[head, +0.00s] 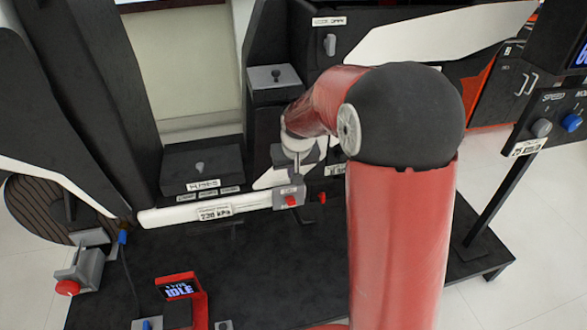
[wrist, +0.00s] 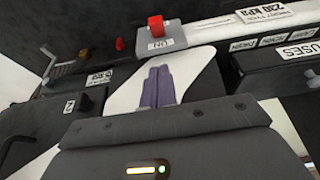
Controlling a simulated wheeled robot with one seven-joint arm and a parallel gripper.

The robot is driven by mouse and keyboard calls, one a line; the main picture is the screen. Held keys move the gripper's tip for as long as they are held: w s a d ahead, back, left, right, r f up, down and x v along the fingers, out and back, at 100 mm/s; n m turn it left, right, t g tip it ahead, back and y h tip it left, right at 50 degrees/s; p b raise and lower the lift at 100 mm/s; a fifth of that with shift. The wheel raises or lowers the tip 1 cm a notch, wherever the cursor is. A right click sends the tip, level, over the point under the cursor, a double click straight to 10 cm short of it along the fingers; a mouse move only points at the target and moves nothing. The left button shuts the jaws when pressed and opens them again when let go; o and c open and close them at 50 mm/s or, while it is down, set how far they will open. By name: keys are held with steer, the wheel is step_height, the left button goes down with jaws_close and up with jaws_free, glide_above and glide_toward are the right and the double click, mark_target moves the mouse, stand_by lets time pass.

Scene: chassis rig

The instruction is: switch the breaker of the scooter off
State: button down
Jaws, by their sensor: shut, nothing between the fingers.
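A grey block with a red switch (head: 291,201), which looks like the breaker, sits at the right end of the white frame tube in the head view. In the wrist view the red switch (wrist: 155,25) stands up from its grey block, above a small label that seems to read ON. My gripper (wrist: 158,69) shows there as two purple fingers pressed together, empty. The fingertips point toward the block, below it in the picture and apart from the switch. In the head view my arm hides most of the gripper.
A smaller red knob (head: 322,197) sits just right of the block. The fuses box (head: 202,165) stands behind the white tube (head: 220,207). A red-framed IDLE display (head: 181,289) is at the front. The dark deck between is mostly bare.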

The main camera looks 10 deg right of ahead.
glide_above(291, 199)
step_height(291, 199, down, 6)
steer(key=shift+w+r, duration=0.15)
steer(key=shift+r, duration=0.05)
steer(key=shift+s+f, duration=0.4)
steer(key=shift+f, duration=0.5)
steer(key=shift+s+f, duration=0.4)
steer(key=shift+f, duration=0.45)
steer(key=shift+f, duration=0.1)
